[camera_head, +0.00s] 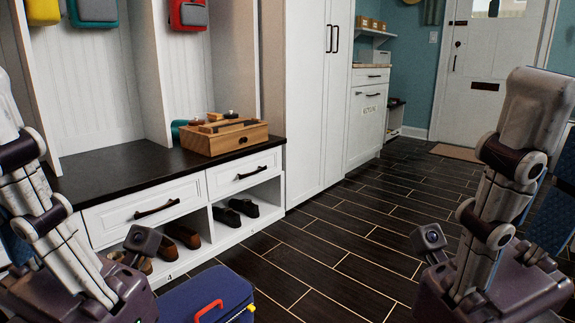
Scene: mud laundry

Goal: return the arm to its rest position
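My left arm comes in along the left edge, in front of the bench. The housing at its end, which looks like my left gripper (85,295), is at the bottom left with a small camera on it. My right arm stands on the right over the dark floor. The similar housing of my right gripper (490,290) is at the bottom right. No fingertips of either gripper show, so I cannot see whether they are open or shut. No held object is visible.
A dark-topped bench (110,172) with drawers and shoes below stands at the left. On it is a wooden box (225,137). A blue case (215,298) with a red handle is on the floor near my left gripper. The tiled floor (330,250) between my arms is clear.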

